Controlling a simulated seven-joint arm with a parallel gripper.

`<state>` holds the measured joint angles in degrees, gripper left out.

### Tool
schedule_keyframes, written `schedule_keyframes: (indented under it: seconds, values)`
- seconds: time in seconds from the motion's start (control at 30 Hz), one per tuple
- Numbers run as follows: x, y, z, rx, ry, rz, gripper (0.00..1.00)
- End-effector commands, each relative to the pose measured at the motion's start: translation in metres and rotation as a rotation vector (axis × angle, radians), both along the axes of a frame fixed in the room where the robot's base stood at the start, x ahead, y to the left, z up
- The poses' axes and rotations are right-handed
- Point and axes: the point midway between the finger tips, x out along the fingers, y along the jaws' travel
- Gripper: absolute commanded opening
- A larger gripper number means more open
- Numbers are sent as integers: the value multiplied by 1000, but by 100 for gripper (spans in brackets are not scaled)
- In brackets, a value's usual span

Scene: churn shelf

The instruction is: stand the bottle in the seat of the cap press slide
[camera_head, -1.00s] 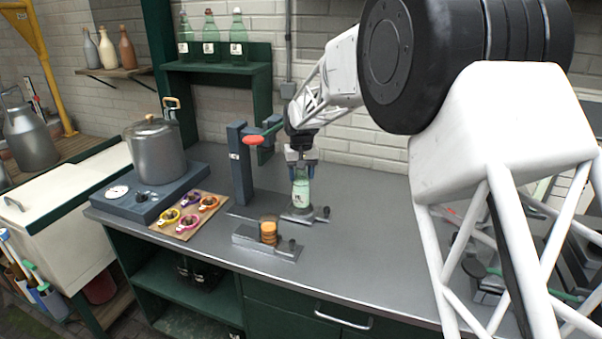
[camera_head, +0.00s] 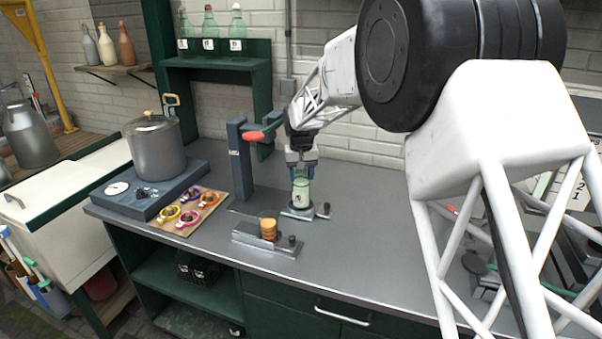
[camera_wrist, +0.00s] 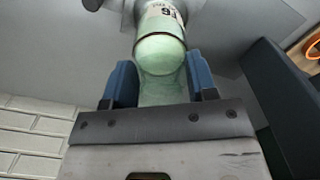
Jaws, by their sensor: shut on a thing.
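The bottle (camera_head: 301,192) is pale green with a white label and stands upright on the cap press slide (camera_head: 296,213), a low metal plate with a dark knob at its right. My gripper (camera_head: 301,170) is above it, its blue fingers shut on the bottle's upper part. The wrist view also shows the bottle (camera_wrist: 160,50) between the two blue fingers (camera_wrist: 162,82). The bottle's base is at the slide, but I cannot tell whether it is fully in the seat. The cap press (camera_head: 240,165), a dark column with a red-handled lever, stands left of the bottle.
A metal fixture (camera_head: 262,243) holding a stack of orange caps (camera_head: 268,228) sits in front of the slide. A wooden board (camera_head: 190,215) with colourful ringed items, and a pot (camera_head: 155,148) on a scale-like base, are at left.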

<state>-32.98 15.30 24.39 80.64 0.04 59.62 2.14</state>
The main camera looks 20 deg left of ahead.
Motion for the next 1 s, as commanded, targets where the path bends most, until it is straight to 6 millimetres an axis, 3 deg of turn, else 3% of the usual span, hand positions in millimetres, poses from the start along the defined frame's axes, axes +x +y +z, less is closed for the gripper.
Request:
schedule_keyframes:
  seconds: [1.0]
  values:
    - [0,0,-7,1,-1,0,24]
